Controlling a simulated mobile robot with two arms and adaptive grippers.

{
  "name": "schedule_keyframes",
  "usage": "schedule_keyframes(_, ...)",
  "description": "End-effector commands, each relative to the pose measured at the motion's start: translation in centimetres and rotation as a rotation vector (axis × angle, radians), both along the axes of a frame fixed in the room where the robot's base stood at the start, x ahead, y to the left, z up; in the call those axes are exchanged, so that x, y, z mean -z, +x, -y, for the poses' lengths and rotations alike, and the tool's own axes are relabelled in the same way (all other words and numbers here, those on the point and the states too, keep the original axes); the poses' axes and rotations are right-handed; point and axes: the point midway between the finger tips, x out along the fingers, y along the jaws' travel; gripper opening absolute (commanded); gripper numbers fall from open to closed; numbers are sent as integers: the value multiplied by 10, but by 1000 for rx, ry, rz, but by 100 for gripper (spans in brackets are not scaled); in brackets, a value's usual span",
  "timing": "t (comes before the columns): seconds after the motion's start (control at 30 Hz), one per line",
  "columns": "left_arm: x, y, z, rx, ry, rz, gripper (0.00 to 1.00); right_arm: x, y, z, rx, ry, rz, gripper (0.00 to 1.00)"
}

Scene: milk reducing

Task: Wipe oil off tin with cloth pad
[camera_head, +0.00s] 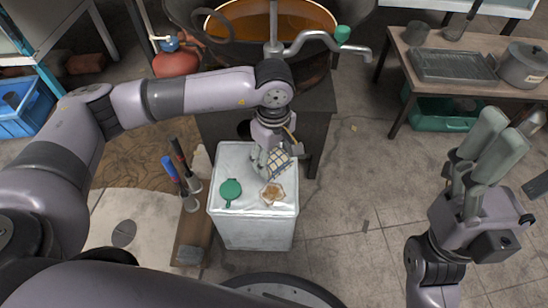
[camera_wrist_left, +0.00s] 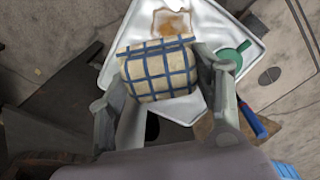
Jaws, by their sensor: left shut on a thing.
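The tin (camera_head: 255,232) is a pale, box-shaped can standing on the floor, with a green round cap (camera_head: 230,189) on its top; the cap also shows in the left wrist view (camera_wrist_left: 236,54). A pale patch with a brown oily stain (camera_head: 272,193) lies near the top's front right; it also shows in the left wrist view (camera_wrist_left: 172,22). My left gripper (camera_head: 271,150) is shut on the cream and blue checked cloth pad (camera_wrist_left: 160,70), over the tin's back right part. I cannot tell whether the pad touches the top. My right gripper (camera_head: 500,138) is away at the right, apparently empty; its finger gap is unclear.
A dark stand with a large pan of orange-brown liquid (camera_head: 270,25) is behind the tin. A wooden board (camera_head: 190,235) with tools is on its left. A wooden table (camera_head: 400,48) with a pot (camera_head: 522,65) stands back right. The floor (camera_head: 360,215) right of the tin is clear.

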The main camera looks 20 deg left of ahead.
Motion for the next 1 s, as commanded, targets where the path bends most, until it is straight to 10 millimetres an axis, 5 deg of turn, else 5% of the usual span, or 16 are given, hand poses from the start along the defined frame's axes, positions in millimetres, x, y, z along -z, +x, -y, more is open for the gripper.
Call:
schedule_keyframes(0.67, -27, 5, -6, -15, 11, 11, 38, -8, -4, 1, -3, 5, -13, 71)
schedule_keyframes(1.0, -36, 4, -6, -16, 12, 10, 37, 7, -5, 1, -4, 5, -70, 71)
